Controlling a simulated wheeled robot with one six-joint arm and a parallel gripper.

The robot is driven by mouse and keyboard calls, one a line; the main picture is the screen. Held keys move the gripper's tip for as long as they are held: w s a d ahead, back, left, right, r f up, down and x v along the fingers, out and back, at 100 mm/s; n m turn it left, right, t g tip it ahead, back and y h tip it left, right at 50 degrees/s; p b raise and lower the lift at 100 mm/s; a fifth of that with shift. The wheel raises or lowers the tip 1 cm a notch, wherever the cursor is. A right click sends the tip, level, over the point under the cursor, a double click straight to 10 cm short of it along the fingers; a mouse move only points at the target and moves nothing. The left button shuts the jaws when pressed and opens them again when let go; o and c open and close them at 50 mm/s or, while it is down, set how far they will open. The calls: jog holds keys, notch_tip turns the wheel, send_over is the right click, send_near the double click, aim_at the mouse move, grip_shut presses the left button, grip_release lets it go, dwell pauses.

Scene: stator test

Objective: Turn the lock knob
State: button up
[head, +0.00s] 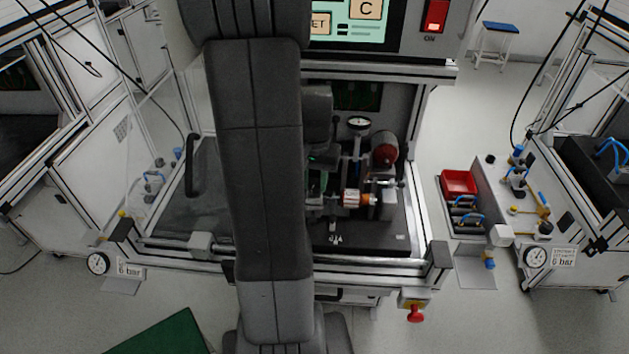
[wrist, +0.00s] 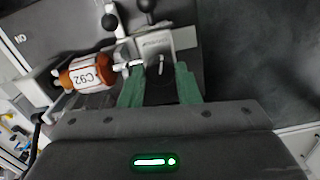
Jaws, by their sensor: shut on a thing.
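In the wrist view my gripper (wrist: 161,88) has its two green fingers closed on a dark grey piece with a short white line, which I take to be the lock knob (wrist: 160,70). It sits against a grey metal block (wrist: 178,42), and the fingers hide much of it. An orange-ended part labelled C92 (wrist: 86,73) lies left of the fingers, with a shaft toward the block. The labelled part also shows in the head view (head: 352,198). There my arm covers much of the station and the knob cannot be made out.
Two black ball handles, one at the upper left (wrist: 110,21), stand close beyond the fingers. In the head view a dial gauge (head: 358,123) and a round red part (head: 384,151) stand behind the labelled part. The station's frame surrounds the work area. A red bin (head: 459,182) stands outside, right.

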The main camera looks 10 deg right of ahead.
aim_at(315, 184)
jog(key=shift+m, duration=2.2)
jog(key=shift+r, duration=0.1)
jog(key=o, duration=1)
jog(key=shift+c, duration=0.2)
notch_tip(315, 184, up, 14)
jog(key=shift+b, duration=0.4)
